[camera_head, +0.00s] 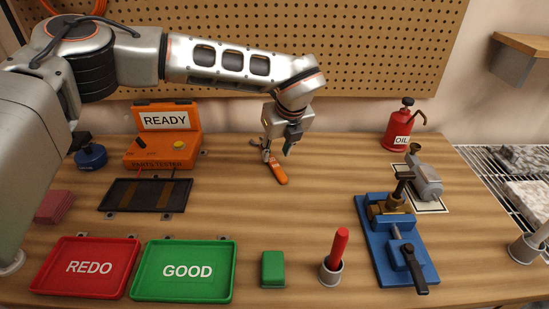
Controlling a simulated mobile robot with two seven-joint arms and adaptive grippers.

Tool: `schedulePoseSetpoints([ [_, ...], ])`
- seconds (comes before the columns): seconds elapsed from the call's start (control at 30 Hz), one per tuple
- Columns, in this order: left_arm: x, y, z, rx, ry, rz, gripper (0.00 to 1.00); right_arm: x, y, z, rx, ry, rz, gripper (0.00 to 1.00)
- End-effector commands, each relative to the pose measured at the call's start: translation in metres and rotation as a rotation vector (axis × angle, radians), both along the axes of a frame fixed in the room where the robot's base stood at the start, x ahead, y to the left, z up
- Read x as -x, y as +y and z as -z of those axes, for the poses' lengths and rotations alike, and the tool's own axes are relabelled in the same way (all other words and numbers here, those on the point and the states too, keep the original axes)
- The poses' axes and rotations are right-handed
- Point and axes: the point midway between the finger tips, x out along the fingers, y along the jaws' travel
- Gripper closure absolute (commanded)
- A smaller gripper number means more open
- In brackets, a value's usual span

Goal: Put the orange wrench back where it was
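The orange wrench (277,173) lies on the wooden bench toward the back middle, its orange handle pointing toward the front and its grey head toward the pegboard. My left gripper (278,155) points down just over the wrench, close to its head end. Its two fingers look spread apart, with the left finger in front of part of the wrench's head. I cannot tell if the fingers touch the wrench.
Behind the bench is a pegboard (370,50). An orange parts tester (160,150) stands left, a red oil can (397,131) right. A blue fixture (385,240) is at right. A red tray (85,266), green tray (185,270) and green block (273,268) line the front. The middle is clear.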

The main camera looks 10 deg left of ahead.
Motion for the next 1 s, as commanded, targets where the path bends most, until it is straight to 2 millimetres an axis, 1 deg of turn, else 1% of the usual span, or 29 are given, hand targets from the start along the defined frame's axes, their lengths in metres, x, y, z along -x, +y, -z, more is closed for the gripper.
schedulePoseSetpoints([
  [0.03, 0.003, -0.002, -0.011, 0.000, -0.003, 0.002, 0.67, 0.000, 0.000, 0.002, 0.000, 0.001, 0.000, 0.60],
  [0.2, 0.014, -0.010, -0.041, -0.001, -0.002, 0.001, 0.67, 0.002, 0.000, 0.006, 0.001, 0.005, 0.000, 0.60],
  [0.3, 0.018, -0.013, -0.054, -0.001, -0.002, 0.001, 0.67, 0.002, 0.000, 0.008, 0.001, 0.008, -0.001, 0.60],
  [0.4, 0.022, -0.014, -0.062, -0.001, 0.001, 0.000, 0.67, 0.003, 0.000, 0.010, 0.001, 0.010, 0.000, 0.60],
  [0.57, 0.024, -0.016, -0.068, -0.001, 0.001, 0.001, 0.67, 0.003, 0.000, 0.011, 0.002, 0.011, 0.000, 0.60],
  [1.0, 0.024, -0.016, -0.068, -0.001, 0.001, 0.001, 0.67, 0.001, 0.000, 0.007, 0.001, 0.004, 0.000, 0.60],
])
